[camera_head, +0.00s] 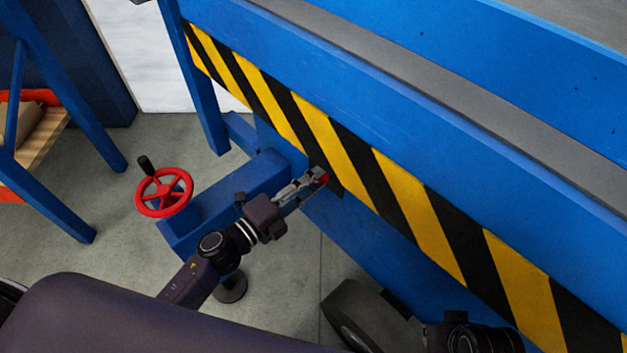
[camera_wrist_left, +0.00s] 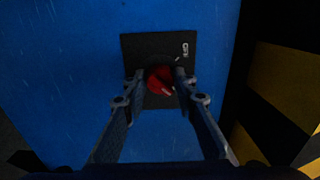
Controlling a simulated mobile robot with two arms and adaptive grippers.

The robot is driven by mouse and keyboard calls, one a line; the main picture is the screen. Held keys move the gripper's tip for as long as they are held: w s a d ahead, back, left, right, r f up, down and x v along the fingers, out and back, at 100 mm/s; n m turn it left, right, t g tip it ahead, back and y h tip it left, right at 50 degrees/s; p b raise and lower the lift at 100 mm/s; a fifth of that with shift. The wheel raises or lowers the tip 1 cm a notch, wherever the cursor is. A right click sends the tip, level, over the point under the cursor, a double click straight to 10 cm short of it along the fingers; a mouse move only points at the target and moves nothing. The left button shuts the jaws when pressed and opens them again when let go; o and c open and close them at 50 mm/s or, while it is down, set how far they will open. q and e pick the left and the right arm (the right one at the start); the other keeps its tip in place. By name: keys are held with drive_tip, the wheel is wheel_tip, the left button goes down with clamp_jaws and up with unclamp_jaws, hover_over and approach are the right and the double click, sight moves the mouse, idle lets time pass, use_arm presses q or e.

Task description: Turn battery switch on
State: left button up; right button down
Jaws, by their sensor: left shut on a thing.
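The battery switch is a red knob (camera_wrist_left: 160,78) on a black square plate (camera_wrist_left: 140,50) fixed to a blue panel. The plate bears small white lettering near its upper right, too small and dark to read surely. A pale mark shows on the knob. My left gripper (camera_head: 314,180) is shut on the knob, with one finger on each side in the left wrist view (camera_wrist_left: 162,88). The fingers partly hide the knob. My right gripper is not in view.
A red handwheel (camera_head: 164,192) with a black handle stands left of my left arm on a blue frame (camera_head: 252,178). A yellow-and-black striped band (camera_head: 400,190) runs along the blue machine. A black wheel (camera_head: 365,318) sits below. Open grey floor lies at left.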

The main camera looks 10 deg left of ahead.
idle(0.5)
use_arm(q)
drive_tip(key=o, duration=1.2)
drive_tip(key=shift+c, duration=0.2)
drive_tip(key=v, duration=1.2)
drive_tip(key=shift+s+f, duration=0.1)
